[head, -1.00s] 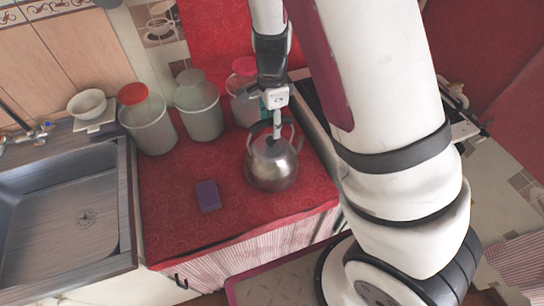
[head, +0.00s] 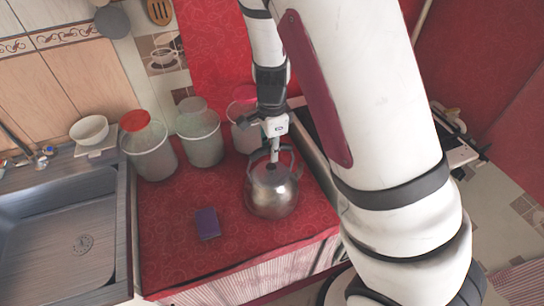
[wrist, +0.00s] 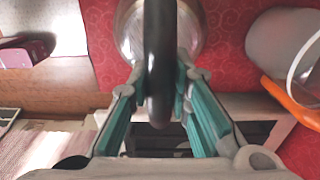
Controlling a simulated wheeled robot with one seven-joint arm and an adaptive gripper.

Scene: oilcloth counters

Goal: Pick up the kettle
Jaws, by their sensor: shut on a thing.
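The steel kettle (head: 270,194) with a dark arched handle stands near the right end of the red counter in the head view. My gripper (head: 275,148) is above it at the handle. In the wrist view the dark handle (wrist: 158,50) runs between the teal fingers of my gripper (wrist: 160,98), with the kettle's shiny body (wrist: 190,28) behind. The fingers are closed on the handle. Whether the kettle's base is clear of the counter cannot be told.
A red-lidded jar (head: 150,150) and another jar (head: 199,138) stand behind, with one more partly behind my gripper. The sink (head: 70,235) is at left.

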